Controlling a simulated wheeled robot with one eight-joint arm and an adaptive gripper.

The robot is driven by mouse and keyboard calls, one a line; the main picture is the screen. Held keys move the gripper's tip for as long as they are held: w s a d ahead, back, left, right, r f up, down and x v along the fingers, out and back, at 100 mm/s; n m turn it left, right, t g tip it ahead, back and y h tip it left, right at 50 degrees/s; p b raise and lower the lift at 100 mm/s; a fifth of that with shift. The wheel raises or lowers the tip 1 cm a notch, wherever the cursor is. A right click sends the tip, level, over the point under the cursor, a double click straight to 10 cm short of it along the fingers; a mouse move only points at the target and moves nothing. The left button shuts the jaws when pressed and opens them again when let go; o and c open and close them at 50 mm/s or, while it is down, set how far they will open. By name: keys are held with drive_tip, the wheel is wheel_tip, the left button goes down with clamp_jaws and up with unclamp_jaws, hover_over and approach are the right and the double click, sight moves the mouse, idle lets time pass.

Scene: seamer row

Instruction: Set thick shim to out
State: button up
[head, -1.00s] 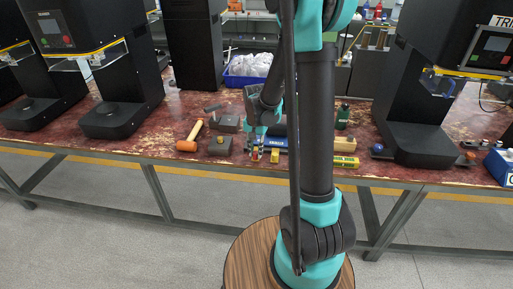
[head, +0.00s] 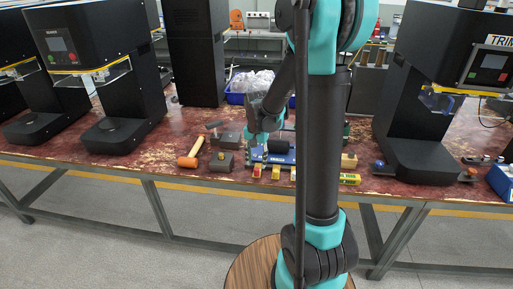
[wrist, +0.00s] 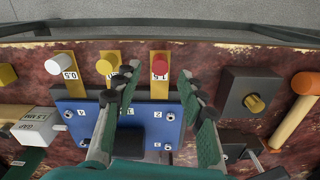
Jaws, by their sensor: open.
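A blue plate (wrist: 75,120) with numbered screws lies on the bench; it also shows in the head view (head: 284,159). Three brass-coloured shim strips stick out from its front edge in the wrist view: one with a white knob (wrist: 52,66) marked 0.5, one with a yellow knob (wrist: 105,66) whose label is partly hidden, and one with a red knob (wrist: 160,65) whose label seems to read 1.5. My gripper (wrist: 158,82) is open and empty. Its fingers straddle the red-knob strip in the picture, apart from it; their height above it is unclear. A black block (wrist: 145,138) sits on the plate.
A grey block with a yellow knob (wrist: 254,102) and an orange-headed mallet (head: 188,162) lie beside the plate. A yellow bar (head: 350,179) and a wooden block (head: 349,160) lie on the other side. Black machines (head: 108,80) stand along the bench. The floor in front is clear.

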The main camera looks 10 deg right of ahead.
sight(257, 169)
wheel_tip(257, 169, up, 8)
idle(0.4)
drive_tip(key=s+d+f+n+t, duration=0.2)
drive_tip(key=s+f+n, duration=0.1)
drive_tip(key=s, duration=0.6)
drive_tip(key=s+d+f+n+t, duration=0.2)
drive_tip(key=s+d+f, duration=0.1)
drive_tip(key=s, duration=0.5)
drive_tip(key=shift+s+d+f+n, duration=0.2)
drive_tip(key=shift+s+f+n, duration=0.2)
drive_tip(key=shift+f, duration=0.45)
drive_tip(key=shift+w, duration=0.1)
